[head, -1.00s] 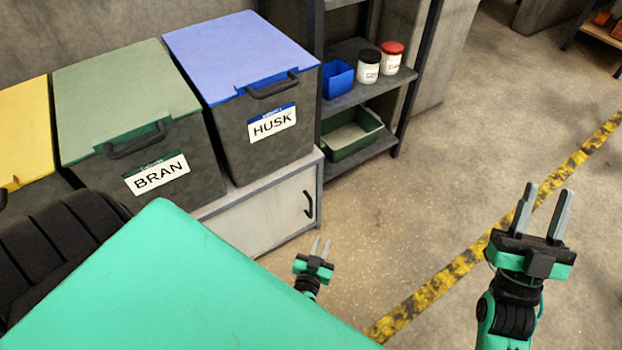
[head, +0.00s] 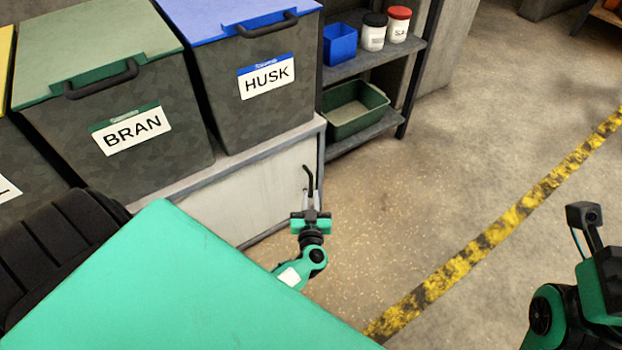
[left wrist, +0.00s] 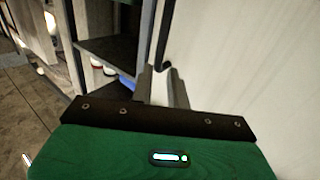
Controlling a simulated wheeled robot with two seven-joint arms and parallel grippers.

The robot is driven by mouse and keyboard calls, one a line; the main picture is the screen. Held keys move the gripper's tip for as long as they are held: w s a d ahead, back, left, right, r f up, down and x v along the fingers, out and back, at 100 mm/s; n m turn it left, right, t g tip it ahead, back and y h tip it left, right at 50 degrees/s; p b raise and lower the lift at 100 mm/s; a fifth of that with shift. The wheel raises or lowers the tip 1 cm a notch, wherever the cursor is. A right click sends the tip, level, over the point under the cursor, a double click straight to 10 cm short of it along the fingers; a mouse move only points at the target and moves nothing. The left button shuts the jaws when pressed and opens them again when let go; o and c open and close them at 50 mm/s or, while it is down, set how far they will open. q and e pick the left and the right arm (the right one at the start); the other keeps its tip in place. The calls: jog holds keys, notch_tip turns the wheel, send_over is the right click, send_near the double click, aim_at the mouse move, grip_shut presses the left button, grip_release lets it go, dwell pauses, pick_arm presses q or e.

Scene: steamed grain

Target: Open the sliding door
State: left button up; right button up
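The pale door panel (head: 240,195) of the low cabinet is under the bins. Its dark upright handle (head: 309,181) is near the right edge. My left gripper (head: 311,202) is at the handle, its fingers overlapping the handle's lower part in the head view. In the left wrist view the grey fingers (left wrist: 162,85) are close to the dark handle (left wrist: 164,38), beside the pale panel (left wrist: 245,60). I cannot tell whether they are closed around it. My right gripper's body (head: 605,275) is at the right edge; its fingertips are out of frame.
A BRAN bin (head: 130,120) and a HUSK bin (head: 265,90) stand on the cabinet. To the right, a shelf (head: 365,60) holds a blue box, two jars and a green tray. Open floor (head: 400,220) with a yellow-black line lies to the right.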

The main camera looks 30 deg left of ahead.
aim_at(311, 181)
pick_arm(q)
jog(key=b+x, duration=0.2)
jog(key=x, duration=0.3)
jog(key=shift+w+a+f, duration=0.15)
jog(key=shift+w, duration=0.05)
jog(key=shift+b+x, duration=0.6)
jog(key=shift+x, duration=0.35)
grip_shut()
